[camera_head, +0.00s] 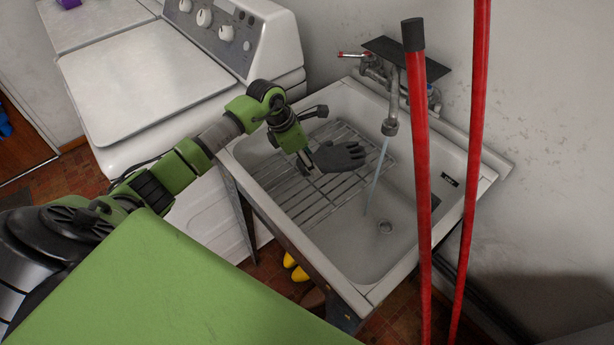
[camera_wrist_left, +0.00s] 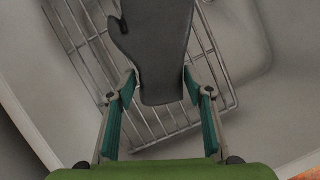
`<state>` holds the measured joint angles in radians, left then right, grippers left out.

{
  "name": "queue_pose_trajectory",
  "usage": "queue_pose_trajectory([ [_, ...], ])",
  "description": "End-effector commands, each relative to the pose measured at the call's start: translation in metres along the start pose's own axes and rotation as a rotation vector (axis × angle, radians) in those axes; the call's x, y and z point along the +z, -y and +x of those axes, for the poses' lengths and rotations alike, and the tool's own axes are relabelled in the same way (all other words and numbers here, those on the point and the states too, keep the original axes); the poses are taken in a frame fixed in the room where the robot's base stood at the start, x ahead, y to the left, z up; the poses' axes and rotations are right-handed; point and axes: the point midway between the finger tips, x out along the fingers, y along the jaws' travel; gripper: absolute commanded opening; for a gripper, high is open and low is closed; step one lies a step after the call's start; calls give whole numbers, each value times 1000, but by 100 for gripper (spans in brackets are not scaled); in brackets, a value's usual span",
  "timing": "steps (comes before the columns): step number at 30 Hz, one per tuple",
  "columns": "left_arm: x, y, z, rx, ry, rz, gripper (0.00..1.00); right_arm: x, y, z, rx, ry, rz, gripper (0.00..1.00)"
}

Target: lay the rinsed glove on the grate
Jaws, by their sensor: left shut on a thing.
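A dark grey glove (camera_head: 340,157) is at the fingertips of my left gripper (camera_head: 306,162), over the wire grate (camera_head: 300,203) in the left part of the utility tub. In the left wrist view the glove (camera_wrist_left: 156,45) reaches away from me, its cuff between the two fingers of my left gripper (camera_wrist_left: 166,90). The gripper is shut on the cuff. Bars of the grate (camera_wrist_left: 75,42) show behind and beside the glove. I cannot tell exactly how high the glove is above the bars. My right gripper is not in view.
Water (camera_head: 376,178) runs from the tap (camera_head: 390,125) into the tub (camera_head: 345,250), right of the grate. Two red poles (camera_head: 421,190) (camera_head: 474,130) stand upright before the tub's right side. A white washing machine (camera_head: 140,80) is at left. Yellow items (camera_head: 295,268) lie below the tub.

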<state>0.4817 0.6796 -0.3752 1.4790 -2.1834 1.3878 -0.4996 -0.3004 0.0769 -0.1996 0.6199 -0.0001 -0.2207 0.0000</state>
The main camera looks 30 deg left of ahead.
Motion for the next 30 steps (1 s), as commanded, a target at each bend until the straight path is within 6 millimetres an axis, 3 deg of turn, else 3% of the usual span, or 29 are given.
queue_pose_trajectory([
  [1,-4,-5,11,0,2,0,22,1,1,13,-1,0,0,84],
  [11,-10,-19,23,1,1,0,22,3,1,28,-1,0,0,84],
  [17,-21,-22,51,-3,1,1,22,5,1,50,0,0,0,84],
  [27,-23,-23,54,0,-2,1,22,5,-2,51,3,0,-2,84],
  [28,-23,-23,53,0,-2,1,55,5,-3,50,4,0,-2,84],
  [29,-23,-23,53,0,-2,1,63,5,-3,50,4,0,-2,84],
  [30,-23,-23,53,0,-2,1,64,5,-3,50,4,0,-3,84],
])
